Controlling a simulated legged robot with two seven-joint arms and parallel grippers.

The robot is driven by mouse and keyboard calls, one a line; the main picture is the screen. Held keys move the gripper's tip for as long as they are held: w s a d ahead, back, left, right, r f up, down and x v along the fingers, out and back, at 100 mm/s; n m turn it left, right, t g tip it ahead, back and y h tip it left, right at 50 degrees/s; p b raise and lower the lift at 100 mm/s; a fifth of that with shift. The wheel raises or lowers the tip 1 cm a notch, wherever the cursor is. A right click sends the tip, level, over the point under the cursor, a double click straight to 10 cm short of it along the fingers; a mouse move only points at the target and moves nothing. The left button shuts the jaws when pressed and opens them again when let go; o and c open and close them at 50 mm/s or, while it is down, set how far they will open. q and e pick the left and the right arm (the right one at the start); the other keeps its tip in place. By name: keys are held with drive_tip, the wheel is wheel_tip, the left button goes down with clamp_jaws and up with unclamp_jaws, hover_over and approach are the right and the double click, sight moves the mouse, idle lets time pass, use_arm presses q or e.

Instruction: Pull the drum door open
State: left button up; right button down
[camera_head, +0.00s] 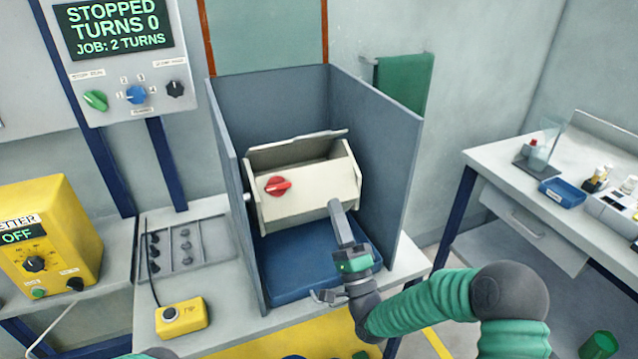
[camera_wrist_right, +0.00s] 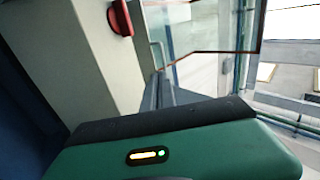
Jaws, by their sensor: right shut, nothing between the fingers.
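The drum (camera_head: 310,197) is a cream, angular barrel inside a grey open-fronted enclosure. A red handle (camera_head: 278,186) sits on its front panel, towards the left; I take this panel to be the door. A thin plate (camera_head: 297,139) rises along the drum's upper back edge. My right gripper (camera_head: 335,205) is shut and empty, its tip at the drum's lower right front, right of and below the handle. I cannot tell whether it touches the drum. The wrist view shows the red handle (camera_wrist_right: 120,18) on the cream drum face (camera_wrist_right: 85,50). My left gripper is out of view.
Grey side walls (camera_head: 385,170) flank the drum, with a blue tray (camera_head: 285,275) beneath. A panel reading STOPPED (camera_head: 118,30) hangs upper left. A yellow box (camera_head: 45,235) and a yellow pendant (camera_head: 181,317) stand left. A side bench (camera_head: 540,225) stands right.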

drive_tip(key=shift+m, duration=0.3)
drive_tip(key=p+x, duration=0.1)
drive_tip(key=x, duration=1.3)
drive_tip(key=shift+s+d+r, duration=0.1)
drive_tip(key=shift+s+r, duration=0.05)
drive_tip(key=shift+r, duration=0.1)
